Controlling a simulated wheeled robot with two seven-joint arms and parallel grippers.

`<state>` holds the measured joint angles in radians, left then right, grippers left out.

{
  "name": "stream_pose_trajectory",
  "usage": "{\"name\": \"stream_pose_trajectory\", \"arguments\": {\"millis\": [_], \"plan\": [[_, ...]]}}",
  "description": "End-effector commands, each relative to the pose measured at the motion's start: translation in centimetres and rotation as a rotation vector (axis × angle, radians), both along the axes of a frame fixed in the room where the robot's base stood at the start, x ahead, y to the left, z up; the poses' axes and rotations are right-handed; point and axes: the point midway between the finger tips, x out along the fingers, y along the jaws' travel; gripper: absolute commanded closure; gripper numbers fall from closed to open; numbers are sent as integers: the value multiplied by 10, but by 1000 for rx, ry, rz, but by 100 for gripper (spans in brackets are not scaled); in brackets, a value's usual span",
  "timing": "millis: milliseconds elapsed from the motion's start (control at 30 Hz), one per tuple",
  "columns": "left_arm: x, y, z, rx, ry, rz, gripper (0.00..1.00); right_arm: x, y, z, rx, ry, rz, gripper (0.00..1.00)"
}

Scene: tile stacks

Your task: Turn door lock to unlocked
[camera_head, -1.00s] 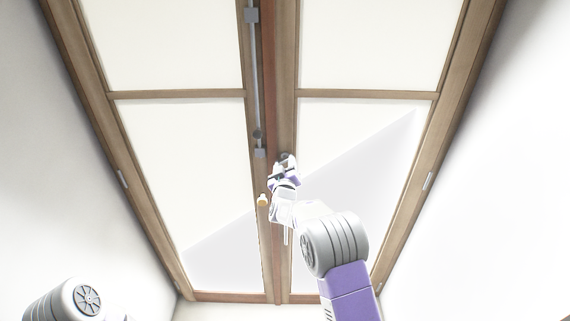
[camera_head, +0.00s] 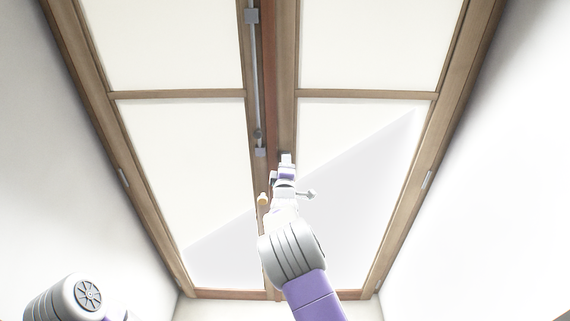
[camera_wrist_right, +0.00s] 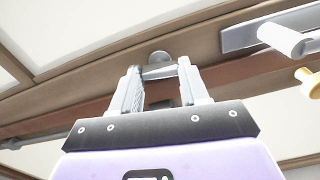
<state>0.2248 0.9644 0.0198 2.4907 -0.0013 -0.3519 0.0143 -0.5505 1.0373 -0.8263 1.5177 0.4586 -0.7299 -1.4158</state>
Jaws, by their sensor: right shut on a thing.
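A double door with wood frames and white panels fills the head view. The small grey door lock (camera_wrist_right: 159,71), a turn piece on a round base, sits on the wooden stile in the right wrist view. My right gripper (camera_wrist_right: 160,75) has its two fingers on either side of the turn piece and is shut on it. In the head view my right gripper (camera_head: 287,163) is at the middle stile and covers most of the lock. The exact angle of the turn piece is hard to read. My left gripper is out of view.
A silver lever handle (camera_head: 307,194) sticks out just below and right of my right gripper; its plate shows in the wrist view (camera_wrist_right: 237,37). A brass knob (camera_head: 263,199) is left of my wrist. A long grey bolt rod (camera_head: 257,80) runs up the left door.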

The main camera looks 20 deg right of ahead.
Motion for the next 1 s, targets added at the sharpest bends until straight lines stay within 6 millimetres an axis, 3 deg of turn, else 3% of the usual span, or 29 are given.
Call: {"name": "stream_pose_trajectory", "arguments": {"millis": [333,900,933,1000], "plan": [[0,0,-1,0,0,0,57,0,0,0,-141,41,0,86],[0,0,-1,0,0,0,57,0,-1,0,-166,48,-1,86],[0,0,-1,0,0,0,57,0,-1,0,-166,48,-1,51],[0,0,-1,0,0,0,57,0,0,0,-166,48,-1,40]]}}
